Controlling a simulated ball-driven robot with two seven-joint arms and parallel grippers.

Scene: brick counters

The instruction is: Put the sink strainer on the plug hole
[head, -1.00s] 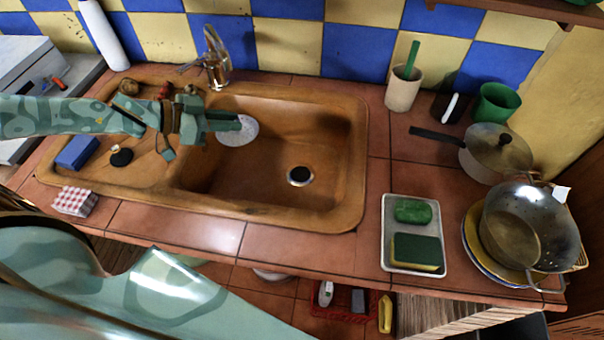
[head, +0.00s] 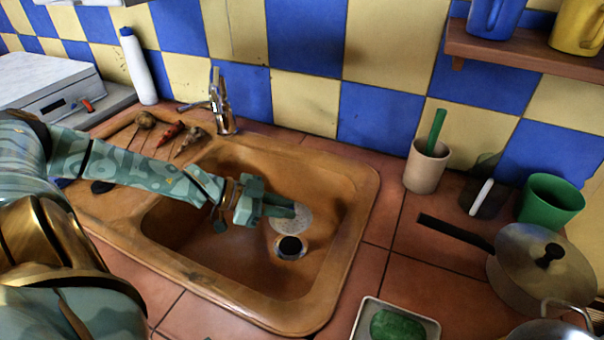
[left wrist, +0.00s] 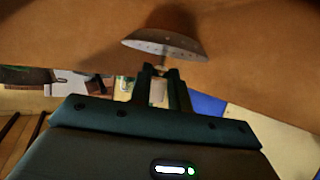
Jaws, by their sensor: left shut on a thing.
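The sink strainer, a pale perforated disc (head: 296,221), hangs from my left gripper (head: 284,207) inside the brown sink basin. In the left wrist view the strainer (left wrist: 165,43) is a shallow dish, and the fingers of my left gripper (left wrist: 161,82) are shut on its small central stem. In the head view the plug hole (head: 290,248), a dark round opening with a pale metal ring, shows just in front of the strainer, below it in the picture. The strainer looks held above the basin floor, apart from the hole. My right gripper is not in view.
The sink rim (head: 343,270) surrounds the basin, and the tap (head: 221,105) stands behind it. Potato-like and red items (head: 170,133) lie on the drainboard. A beaker (head: 426,167), a green cup (head: 550,200), a lidded pan (head: 535,265) and a tray (head: 362,325) stand to the right.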

